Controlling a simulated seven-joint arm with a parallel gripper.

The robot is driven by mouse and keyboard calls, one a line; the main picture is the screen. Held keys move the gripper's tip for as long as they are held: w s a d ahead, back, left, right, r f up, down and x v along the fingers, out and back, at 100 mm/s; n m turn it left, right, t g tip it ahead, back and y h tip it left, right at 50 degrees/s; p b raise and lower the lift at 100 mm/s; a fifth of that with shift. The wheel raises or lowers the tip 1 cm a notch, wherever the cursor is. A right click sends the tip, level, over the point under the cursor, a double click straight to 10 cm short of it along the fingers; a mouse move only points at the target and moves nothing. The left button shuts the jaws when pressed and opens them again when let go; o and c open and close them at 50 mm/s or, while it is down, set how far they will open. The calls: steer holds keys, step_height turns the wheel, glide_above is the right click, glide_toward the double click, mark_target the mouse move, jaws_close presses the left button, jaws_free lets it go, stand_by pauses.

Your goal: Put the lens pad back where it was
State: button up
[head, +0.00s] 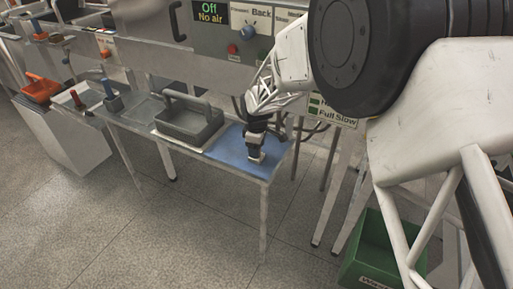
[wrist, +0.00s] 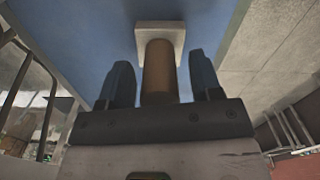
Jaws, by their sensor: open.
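The lens pad, a brown cylindrical handle with a square white pad at its end, shows in the wrist view (wrist: 159,72). Its white pad end rests on a blue mat (head: 228,148) at the right end of the bench. In the head view its pale base (head: 257,158) shows just below my gripper (head: 255,143). My gripper also shows in the wrist view (wrist: 160,64), pointing down at the mat. Its two dark fingers stand apart, one on each side of the handle, with a gap visible on both sides. The head view hides most of the handle.
A grey tray with a handle (head: 189,124) stands left of the mat. A blue-handled tool (head: 112,101), a red-handled tool (head: 77,99) and an orange bin (head: 40,89) are farther left. The control panel (head: 235,40) rises behind. A green bin (head: 375,250) stands at lower right.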

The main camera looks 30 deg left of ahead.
step_height(320, 180, up, 12)
steer(key=shift+r, duration=0.1)
stand_by(0.6)
stand_by(0.9)
steer(key=s+d+r+m, duration=0.25)
steer(key=d+r, duration=0.25)
steer(key=d, duration=0.6)
steer(key=s+d+r+m+t, duration=0.15)
steer(key=d+r+m, duration=0.3)
steer(key=d, duration=0.65)
steer(key=s+d+r+m, duration=0.3)
steer(key=d+r, duration=0.3)
steer(key=d, duration=0.4)
steer(key=s+d+m+t, duration=0.1)
steer(key=s+d+m, duration=0.9)
steer(key=s+d, duration=1.1)
steer(key=shift+s+d, duration=0.3)
steer(key=shift+s, duration=0.9)
